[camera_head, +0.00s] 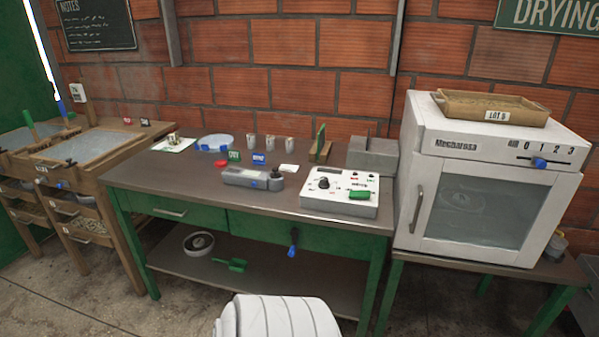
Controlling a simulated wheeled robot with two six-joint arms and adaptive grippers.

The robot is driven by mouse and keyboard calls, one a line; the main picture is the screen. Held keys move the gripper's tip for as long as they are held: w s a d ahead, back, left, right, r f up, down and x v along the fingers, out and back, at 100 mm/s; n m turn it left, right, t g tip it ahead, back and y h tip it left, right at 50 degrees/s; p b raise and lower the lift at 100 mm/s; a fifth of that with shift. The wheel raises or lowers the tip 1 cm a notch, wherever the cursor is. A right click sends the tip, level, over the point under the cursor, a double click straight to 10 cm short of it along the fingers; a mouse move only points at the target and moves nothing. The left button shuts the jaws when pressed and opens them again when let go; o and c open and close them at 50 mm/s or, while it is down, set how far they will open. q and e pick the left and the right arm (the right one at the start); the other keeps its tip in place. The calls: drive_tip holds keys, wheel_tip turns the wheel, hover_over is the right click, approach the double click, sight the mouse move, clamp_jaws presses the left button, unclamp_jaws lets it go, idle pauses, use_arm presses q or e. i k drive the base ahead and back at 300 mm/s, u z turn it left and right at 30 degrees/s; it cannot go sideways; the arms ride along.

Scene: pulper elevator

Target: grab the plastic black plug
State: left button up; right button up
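I cannot pick out the plastic black plug with certainty. A small dark round piece (276,181) sits at the right end of a grey oblong device (245,178) on the green workbench. It may be the plug, but it is too small to tell. Neither of my grippers is in view, so nothing is seen held.
The workbench (150,180) also carries a white control box (340,205), several cups (270,142), small green and blue signs and a grey block (372,157). A white oven (480,190) stands right, wooden trays (90,150) left. A blue-handled tool (293,243) hangs at the front.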

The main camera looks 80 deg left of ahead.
sight(275, 175)
drive_tip(key=u, duration=0.35)
drive_tip(key=i, duration=1)
drive_tip(key=u, duration=1.55)
drive_tip(key=i, duration=0.75)
drive_tip(key=u, duration=0.8)
